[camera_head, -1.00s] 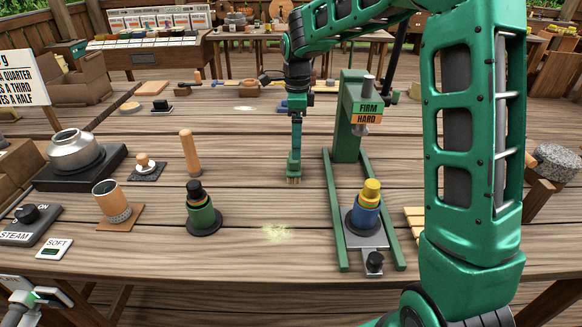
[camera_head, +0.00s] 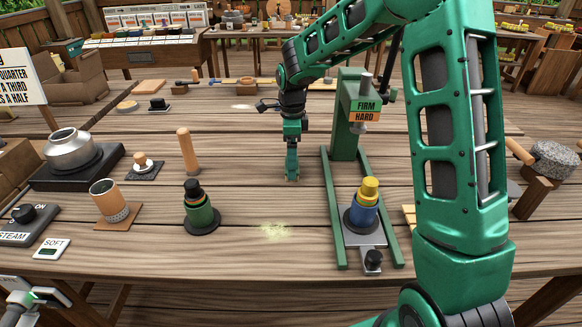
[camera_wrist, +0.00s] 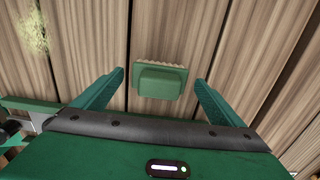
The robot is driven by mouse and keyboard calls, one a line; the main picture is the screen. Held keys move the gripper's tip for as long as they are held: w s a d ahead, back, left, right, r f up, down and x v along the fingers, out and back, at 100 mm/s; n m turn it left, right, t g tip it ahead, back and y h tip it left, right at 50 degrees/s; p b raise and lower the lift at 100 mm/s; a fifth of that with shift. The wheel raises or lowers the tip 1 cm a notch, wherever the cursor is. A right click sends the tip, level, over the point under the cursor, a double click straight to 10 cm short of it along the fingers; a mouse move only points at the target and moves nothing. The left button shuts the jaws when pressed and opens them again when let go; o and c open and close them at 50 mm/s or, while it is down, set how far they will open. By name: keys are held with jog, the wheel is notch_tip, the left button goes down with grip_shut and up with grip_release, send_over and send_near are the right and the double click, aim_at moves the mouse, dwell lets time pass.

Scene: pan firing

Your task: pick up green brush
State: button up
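The green brush (camera_wrist: 160,80) shows in the wrist view as a small green block with a pale bristle edge along its far side. It lies in the gap between the two fingertips of my gripper (camera_head: 291,174), with plank visible on both sides of it. The fingers are spread and not closed on it. In the head view the gripper points down over the middle of the table, left of the green press. There the brush is hard to tell apart from the green fingers.
The green press (camera_head: 347,130) with a blue and yellow piece (camera_head: 366,203) stands close on the right. A wooden peg (camera_head: 188,152) and a dark green stacked piece (camera_head: 201,208) stand to the left. A pale powder patch (camera_head: 275,231) lies in front on bare planks.

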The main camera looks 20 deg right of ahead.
jog(key=c, duration=1.1)
jog(key=shift+o, duration=0.2)
jog(key=shift+r, duration=0.1)
jog(key=shift+r, duration=0.3)
jog(key=r, duration=0.2)
jog(key=a+r, duration=0.1)
jog(key=r, duration=0.1)
jog(key=shift+s, duration=0.3)
jog(key=s+a+r, duration=0.5)
jog(key=a+r, duration=0.1)
jog(key=a, duration=0.3)
jog(key=shift+a, duration=0.2)
jog(key=shift+r, duration=0.1)
jog(key=o, duration=0.6)
jog(key=shift+c, duration=0.2)
jog(key=shift+w, duration=0.1)
jog(key=c, duration=0.7)
